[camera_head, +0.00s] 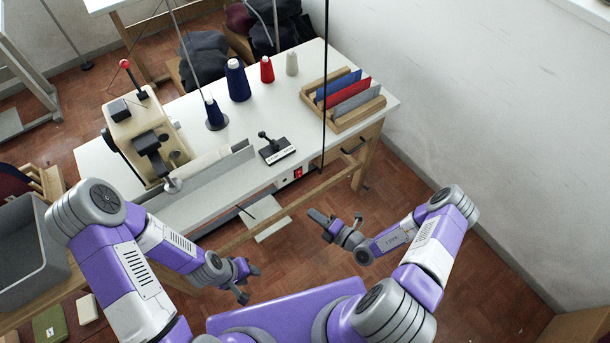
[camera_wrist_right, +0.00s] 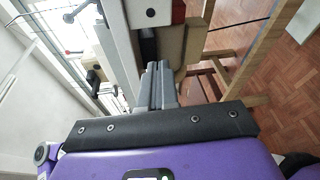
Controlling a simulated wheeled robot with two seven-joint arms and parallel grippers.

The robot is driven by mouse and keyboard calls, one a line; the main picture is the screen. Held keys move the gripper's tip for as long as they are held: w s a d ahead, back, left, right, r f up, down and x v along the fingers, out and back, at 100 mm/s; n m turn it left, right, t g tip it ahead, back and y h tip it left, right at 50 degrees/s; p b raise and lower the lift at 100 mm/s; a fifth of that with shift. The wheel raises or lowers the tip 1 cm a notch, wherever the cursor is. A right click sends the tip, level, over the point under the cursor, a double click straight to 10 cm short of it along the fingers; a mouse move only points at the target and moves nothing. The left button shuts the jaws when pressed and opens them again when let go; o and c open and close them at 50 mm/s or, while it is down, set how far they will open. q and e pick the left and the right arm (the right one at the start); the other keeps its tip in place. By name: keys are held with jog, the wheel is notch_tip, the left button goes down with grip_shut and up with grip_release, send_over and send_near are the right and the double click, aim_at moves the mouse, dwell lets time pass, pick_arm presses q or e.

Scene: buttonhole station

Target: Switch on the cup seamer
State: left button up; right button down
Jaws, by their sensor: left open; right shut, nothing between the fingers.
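The beige seamer (camera_head: 140,135) stands at the left of the white table, with a red knob on top. A small box with a red switch (camera_head: 298,173) sits under the table's front edge. In the right wrist view a box with a red spot (camera_wrist_right: 150,12) shows at the top; whether the switch is on cannot be told. My right gripper (camera_head: 322,218) is shut and empty, in front of and below the switch, apart from it. Its closed fingers (camera_wrist_right: 158,85) point toward the table edge. My left gripper (camera_head: 246,280) is open and empty, low in front of the table.
A small black device (camera_head: 276,150), thread cones (camera_head: 237,80) and a wooden rack (camera_head: 345,105) with coloured panels are on the table (camera_head: 305,58). A wooden rail (camera_head: 240,236) runs below it. A grey bin (camera_head: 25,250) is at left.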

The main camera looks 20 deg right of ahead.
jog(key=d+m+h, duration=0.1)
jog(key=w+d+m+t+h, duration=0.1)
jog(key=d, duration=0.1)
jog(key=d+m+h, duration=0.1)
jog(key=d+m, duration=0.1)
jog(key=shift+w+d+f+t+h, duration=0.1)
jog(key=shift+w+t+h, duration=0.2)
jog(key=shift+t, duration=0.1)
jog(key=b, duration=0.3)
send_near(300, 176)
jog(key=shift+x, duration=3.45)
jog(key=shift+f, duration=0.1)
jog(key=shift+d, duration=0.1)
